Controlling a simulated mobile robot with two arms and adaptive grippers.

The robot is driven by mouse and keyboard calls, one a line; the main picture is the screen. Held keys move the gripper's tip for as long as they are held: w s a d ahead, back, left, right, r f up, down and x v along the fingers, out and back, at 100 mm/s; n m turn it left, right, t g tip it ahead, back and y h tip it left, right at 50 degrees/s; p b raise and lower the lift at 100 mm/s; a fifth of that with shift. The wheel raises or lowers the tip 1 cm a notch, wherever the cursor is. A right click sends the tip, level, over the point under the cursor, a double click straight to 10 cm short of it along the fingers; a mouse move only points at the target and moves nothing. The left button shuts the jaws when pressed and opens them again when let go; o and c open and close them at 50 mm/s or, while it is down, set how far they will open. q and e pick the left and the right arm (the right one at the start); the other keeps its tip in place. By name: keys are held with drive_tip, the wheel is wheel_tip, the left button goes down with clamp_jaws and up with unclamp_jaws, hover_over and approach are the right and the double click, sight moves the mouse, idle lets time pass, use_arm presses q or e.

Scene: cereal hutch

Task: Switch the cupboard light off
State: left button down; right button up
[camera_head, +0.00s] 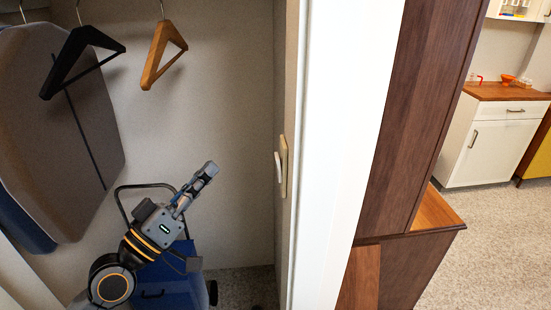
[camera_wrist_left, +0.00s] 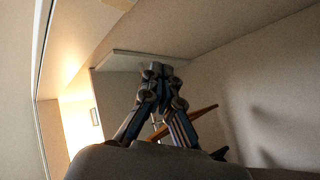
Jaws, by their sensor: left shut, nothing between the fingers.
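A light switch with a cream plate and a pale rocker (camera_head: 281,167) sits on the inner face of the cupboard's right side wall in the head view. My left gripper (camera_head: 210,168) is inside the cupboard, to the left of the switch and apart from it. Its fingers are shut with nothing between them, and they point up and to the right. In the left wrist view the shut fingers (camera_wrist_left: 157,68) point up toward the ceiling. A small framed shape (camera_wrist_left: 95,117) shows on a brightly lit surface there; I cannot tell what it is. My right gripper is not in view.
A black hanger (camera_head: 83,60) and a wooden hanger (camera_head: 163,55) hang above. An ironing board (camera_head: 60,130) stands at the left. A blue case (camera_head: 180,270) is behind my arm. The white cupboard edge (camera_head: 340,140) stands right of the switch.

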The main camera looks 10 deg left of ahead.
sight(278, 167)
use_arm(q)
drive_tip(key=w+d+r+p, duration=0.1)
drive_tip(key=w+d+p, duration=0.1)
drive_tip(key=d+p, duration=0.3)
drive_tip(key=d, duration=0.3)
drive_tip(key=shift+w+d+p, duration=0.2)
drive_tip(key=shift+p, duration=0.15)
idle(0.5)
idle(0.7)
drive_tip(key=shift+w+d+r, duration=0.1)
drive_tip(key=shift+d, duration=0.3)
drive_tip(key=shift+w+d+p, duration=0.1)
drive_tip(key=shift+d+p, duration=0.25)
drive_tip(key=shift+p, duration=0.1)
idle(0.6)
drive_tip(key=shift+a, duration=0.15)
drive_tip(key=shift+s+a+b, duration=0.25)
drive_tip(key=shift+a+b, duration=0.1)
drive_tip(key=shift+a, duration=0.35)
